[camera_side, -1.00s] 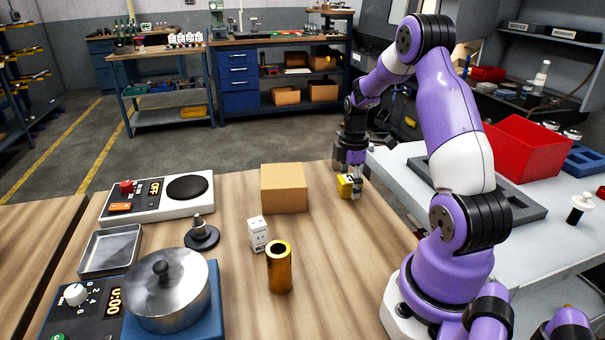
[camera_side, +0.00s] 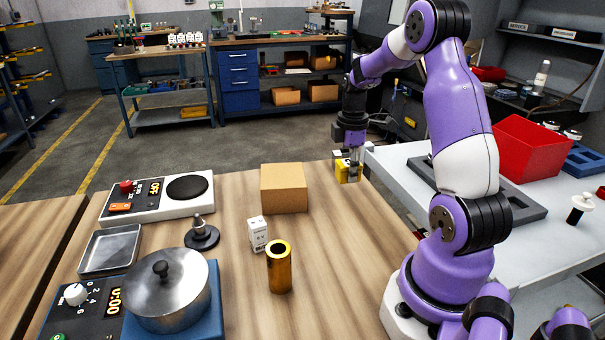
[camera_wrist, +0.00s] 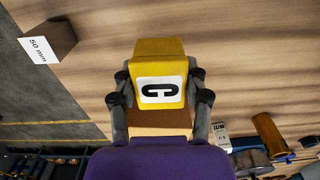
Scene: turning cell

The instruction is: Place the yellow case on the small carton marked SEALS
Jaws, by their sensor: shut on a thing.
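The yellow case (camera_side: 346,173) is between the fingers of my gripper (camera_side: 349,160), near the far right corner of the wooden table. The case appears to be a little above the tabletop. A small white carton (camera_side: 258,240) stands mid-table, left of and nearer than my gripper. It also shows in the wrist view (camera_wrist: 219,136). Its print is too small to read surely.
A larger brown cardboard box (camera_side: 284,188) stands between my gripper and the hotplate (camera_side: 160,196). A brass cylinder (camera_side: 279,268) stands close by the white carton. A black-based post (camera_side: 202,235) and a lidded pot (camera_side: 168,285) are farther left.

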